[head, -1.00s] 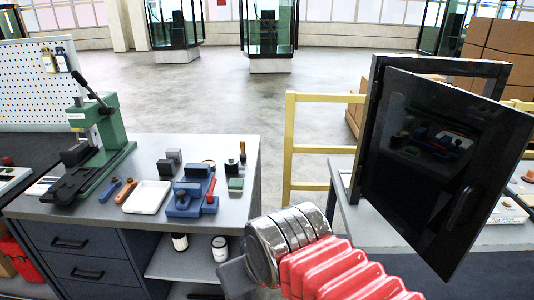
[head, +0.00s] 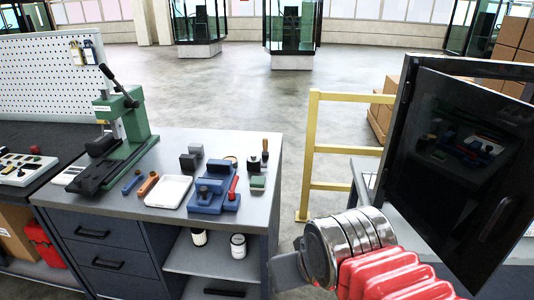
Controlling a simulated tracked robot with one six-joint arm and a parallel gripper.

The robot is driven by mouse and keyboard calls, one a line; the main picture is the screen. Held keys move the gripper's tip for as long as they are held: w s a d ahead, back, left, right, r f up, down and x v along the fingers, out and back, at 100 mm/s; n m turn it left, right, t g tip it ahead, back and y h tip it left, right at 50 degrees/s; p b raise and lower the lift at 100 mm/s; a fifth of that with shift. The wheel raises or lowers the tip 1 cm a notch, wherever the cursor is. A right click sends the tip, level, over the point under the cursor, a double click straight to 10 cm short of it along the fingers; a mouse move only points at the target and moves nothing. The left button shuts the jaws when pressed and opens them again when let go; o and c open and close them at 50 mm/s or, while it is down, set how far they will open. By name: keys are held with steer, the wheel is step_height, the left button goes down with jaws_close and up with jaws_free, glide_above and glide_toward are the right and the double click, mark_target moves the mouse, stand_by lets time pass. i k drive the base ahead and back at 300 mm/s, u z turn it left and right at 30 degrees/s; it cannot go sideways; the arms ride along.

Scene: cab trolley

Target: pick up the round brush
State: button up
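What looks like the round brush (head: 264,158), a small dark piece with an upright wooden handle, stands at the back right of the grey workbench (head: 262,190) in the head view. It is small, so its bristles cannot be made out. My gripper (head: 284,272) shows at the lower middle as a grey flat part beyond the silver wrist and red bellows. It is in front of the bench's right side, well apart from the brush. Its finger opening is not clear, and I see nothing held.
A blue vise (head: 212,196) with a red handle, a green block (head: 258,183), a white tray (head: 168,191) and a green press (head: 125,130) stand on the bench. A yellow rail (head: 313,150) and an open dark cabinet door (head: 465,160) are to the right.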

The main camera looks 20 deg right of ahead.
mark_target(265, 152)
steer(key=u, duration=0.05)
steer(key=i, duration=1)
steer(key=z, duration=0.05)
